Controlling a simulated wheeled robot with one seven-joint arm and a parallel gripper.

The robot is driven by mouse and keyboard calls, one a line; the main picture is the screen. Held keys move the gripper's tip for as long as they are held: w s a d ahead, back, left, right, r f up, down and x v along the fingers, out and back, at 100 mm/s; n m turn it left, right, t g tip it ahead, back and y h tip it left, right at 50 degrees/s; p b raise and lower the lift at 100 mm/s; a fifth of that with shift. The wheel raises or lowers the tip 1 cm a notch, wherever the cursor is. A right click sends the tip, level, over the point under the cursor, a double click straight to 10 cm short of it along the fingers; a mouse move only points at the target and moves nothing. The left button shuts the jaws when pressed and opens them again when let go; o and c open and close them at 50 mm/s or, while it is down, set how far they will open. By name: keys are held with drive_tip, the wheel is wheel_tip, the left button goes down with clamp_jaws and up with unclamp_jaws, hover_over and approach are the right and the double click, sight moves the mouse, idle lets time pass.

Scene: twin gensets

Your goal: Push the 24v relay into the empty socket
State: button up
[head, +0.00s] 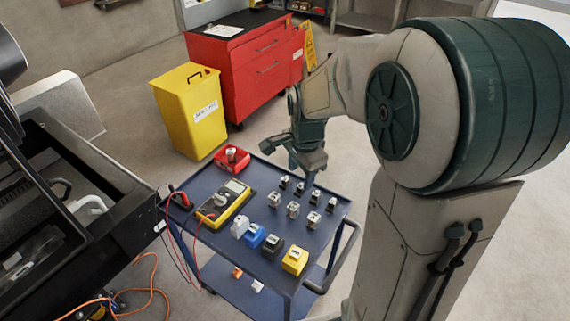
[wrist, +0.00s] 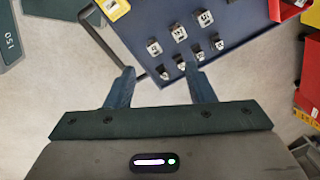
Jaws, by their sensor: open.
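Several small parts stand on the blue cart (head: 225,262). Three white-and-grey block parts (head: 293,209) form a middle row, with smaller dark-and-light parts (head: 299,188) behind. Larger white, blue (head: 254,236), black (head: 272,247) and yellow (head: 295,260) blocks stand in front. Labels are too small to tell which is the 24v relay. My gripper (wrist: 159,74) is open and empty, above the cart's edge in the wrist view; the block parts (wrist: 178,32) and smaller parts (wrist: 198,53) lie beyond its fingertips. I cannot make out an empty socket.
A yellow multimeter (head: 223,203) with leads and a red tray (head: 232,158) share the cart. An open dark machine housing (head: 70,215) stands at left, with orange cable on the floor. A yellow bin (head: 190,110) and red tool cabinet (head: 245,65) stand behind.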

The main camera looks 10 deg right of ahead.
drive_tip(key=w+f+m+g+p, duration=0.1)
drive_tip(key=w+f+m, duration=0.6)
drive_tip(key=f, duration=0.1)
drive_tip(key=m+g, duration=0.1)
drive_tip(key=m, duration=0.5)
approach(293, 205)
drive_tip(key=shift+a+f+h+p, duration=0.25)
drive_tip(key=shift+a+h+p, duration=0.1)
drive_tip(key=shift+h, duration=0.05)
drive_tip(key=shift+s+d+f+b, duration=0.1)
drive_tip(key=shift+f+b, duration=1.55)
drive_tip(key=shift+f, duration=0.75)
drive_tip(key=shift+s+d+f+b, duration=0.1)
drive_tip(key=shift+f+b, duration=1.55)
drive_tip(key=shift+f, duration=0.75)
drive_tip(key=c, duration=1)
drive_tip(key=shift+o, duration=0.2)
drive_tip(key=shift+r, duration=0.15)
